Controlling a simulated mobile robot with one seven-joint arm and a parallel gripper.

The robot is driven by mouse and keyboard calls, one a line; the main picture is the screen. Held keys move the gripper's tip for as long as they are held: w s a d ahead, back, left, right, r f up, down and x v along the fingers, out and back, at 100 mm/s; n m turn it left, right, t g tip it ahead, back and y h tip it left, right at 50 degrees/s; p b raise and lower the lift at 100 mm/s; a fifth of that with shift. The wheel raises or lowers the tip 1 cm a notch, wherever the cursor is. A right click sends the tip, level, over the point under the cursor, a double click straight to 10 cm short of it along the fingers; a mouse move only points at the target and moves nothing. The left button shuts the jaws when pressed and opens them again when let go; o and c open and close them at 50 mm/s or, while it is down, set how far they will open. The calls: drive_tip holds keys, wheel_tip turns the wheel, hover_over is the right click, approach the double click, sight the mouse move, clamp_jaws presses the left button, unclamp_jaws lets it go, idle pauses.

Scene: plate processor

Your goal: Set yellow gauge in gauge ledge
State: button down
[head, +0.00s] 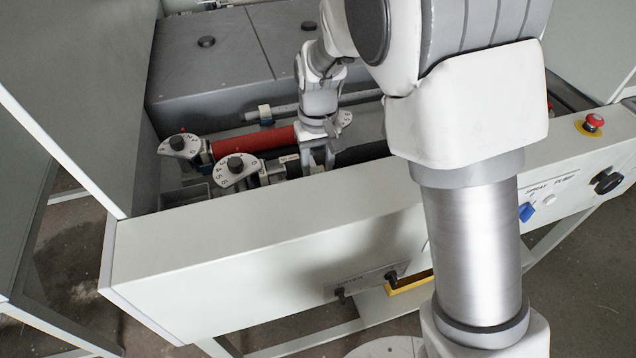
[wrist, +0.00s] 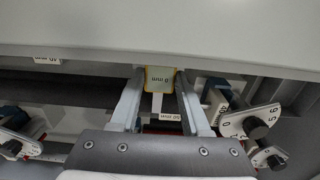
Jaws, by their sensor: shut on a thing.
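My gripper (wrist: 160,73) is shut on the yellow gauge (wrist: 160,80), a small pale plate with a yellow edge and a "mm" label, seen between the two fingers in the wrist view. In the head view my gripper (head: 318,158) points down into the open trough of the machine, just behind its front wall. The gauge cannot be made out there. A small ledge-like strip with two dark knobs (head: 366,281) is on the front wall's outer face; I cannot tell whether it is the gauge ledge.
A red roller (head: 252,141) lies behind and left of my gripper. Numbered dials with black knobs (head: 237,168) stand to its left. The pale front wall (head: 250,235) rises close in front of it. A red button (head: 593,121) and a blue switch (head: 526,212) are at the right.

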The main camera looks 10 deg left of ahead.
drive_tip(key=shift+f, duration=2.5)
drive_tip(key=shift+f, duration=0.15)
drive_tip(key=shift+f+b, duration=0.25)
drive_tip(key=shift+b, duration=0.15)
drive_tip(key=shift+c, duration=1.8)
unclamp_jaws()
drive_tip(key=shift+r, duration=0.1)
